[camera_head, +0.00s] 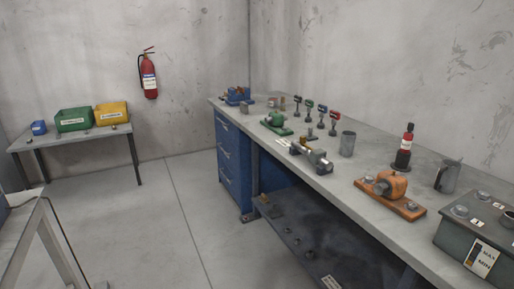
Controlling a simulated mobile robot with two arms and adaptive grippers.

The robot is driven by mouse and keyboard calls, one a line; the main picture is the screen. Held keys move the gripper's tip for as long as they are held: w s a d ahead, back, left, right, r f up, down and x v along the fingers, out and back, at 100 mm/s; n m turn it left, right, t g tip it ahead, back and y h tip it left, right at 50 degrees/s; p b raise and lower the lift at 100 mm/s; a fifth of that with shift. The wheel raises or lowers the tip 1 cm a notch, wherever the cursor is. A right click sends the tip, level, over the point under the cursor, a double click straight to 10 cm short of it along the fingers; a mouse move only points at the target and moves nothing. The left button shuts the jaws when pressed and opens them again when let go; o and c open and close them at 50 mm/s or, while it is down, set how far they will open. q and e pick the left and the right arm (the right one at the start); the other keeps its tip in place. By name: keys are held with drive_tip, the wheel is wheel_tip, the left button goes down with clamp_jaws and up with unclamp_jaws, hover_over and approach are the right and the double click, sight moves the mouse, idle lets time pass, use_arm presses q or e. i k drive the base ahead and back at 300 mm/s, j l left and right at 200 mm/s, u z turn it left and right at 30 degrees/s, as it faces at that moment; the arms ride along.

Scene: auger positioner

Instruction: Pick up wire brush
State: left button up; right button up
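I cannot pick out a wire brush with certainty in the head view. Several small items stand on the long workbench (350,174), and the far ones are too small to identify. Near the bench's far end are a blue vise-like device (238,96) and small brownish pieces (283,103). Neither of my grippers is in view.
The bench also holds a green device (277,123), a grey motor-like part (312,157), a metal cup (347,144), an orange device (390,186), a red-topped bottle (405,146) and a grey box (478,238). A side table (70,139) carries bins. Floor (150,225) between is clear.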

sight(263, 198)
drive_tip(key=i+j, duration=0.15)
drive_tip(key=i, duration=0.3)
drive_tip(key=i+j+z, duration=0.1)
drive_tip(key=i, duration=0.3)
drive_tip(key=i+j, duration=0.25)
drive_tip(key=i, duration=0.2)
drive_tip(key=i+j+z, duration=0.1)
drive_tip(key=i, duration=0.35)
drive_tip(key=j, duration=0.1)
